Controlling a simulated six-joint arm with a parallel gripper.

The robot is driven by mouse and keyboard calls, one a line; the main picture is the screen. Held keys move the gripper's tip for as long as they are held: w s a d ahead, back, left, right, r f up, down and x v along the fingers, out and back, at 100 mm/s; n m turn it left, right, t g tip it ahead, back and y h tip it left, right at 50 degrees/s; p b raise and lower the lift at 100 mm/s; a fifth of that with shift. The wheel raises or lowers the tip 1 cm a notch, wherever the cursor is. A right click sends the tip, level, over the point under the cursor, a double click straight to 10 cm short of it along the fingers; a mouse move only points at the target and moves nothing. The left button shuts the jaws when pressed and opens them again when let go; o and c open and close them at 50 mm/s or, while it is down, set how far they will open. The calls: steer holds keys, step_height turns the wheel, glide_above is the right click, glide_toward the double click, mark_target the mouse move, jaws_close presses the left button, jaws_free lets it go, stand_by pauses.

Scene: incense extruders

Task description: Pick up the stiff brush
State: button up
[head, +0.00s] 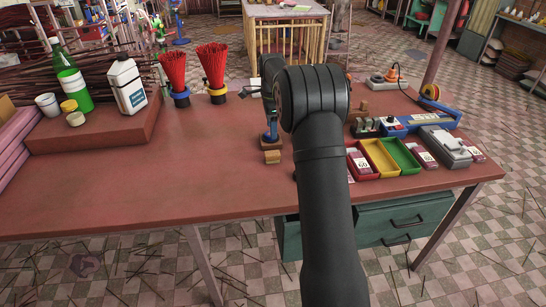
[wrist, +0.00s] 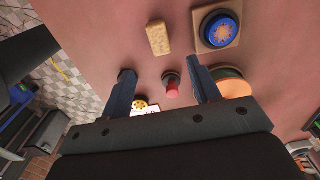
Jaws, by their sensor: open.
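A small tan wooden block (head: 272,157) lies on the red-brown table near its middle; it looks like the stiff brush, but I cannot see bristles clearly. In the wrist view it shows as a pale speckled rectangle (wrist: 158,38), beyond my fingertips and apart from them. My gripper (wrist: 161,70) is open, with nothing held between its two dark fingers. A small red-topped piece (wrist: 172,87) shows between the fingers, lower than the block in the picture. In the head view my arm covers most of the gripper.
A blue-topped piece on a square wooden base (wrist: 219,30) stands close beside the block. Coloured trays (head: 380,158) and a grey device (head: 445,147) are at the right. A white canister (head: 126,85) and red stick bundles (head: 212,68) are at the left. The front-left tabletop is clear.

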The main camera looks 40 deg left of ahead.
mark_target(272, 153)
step_height(272, 153, down, 13)
steer(key=shift+d+r, duration=0.1)
steer(key=shift+r, duration=0.1)
steer(key=c, duration=1.1)
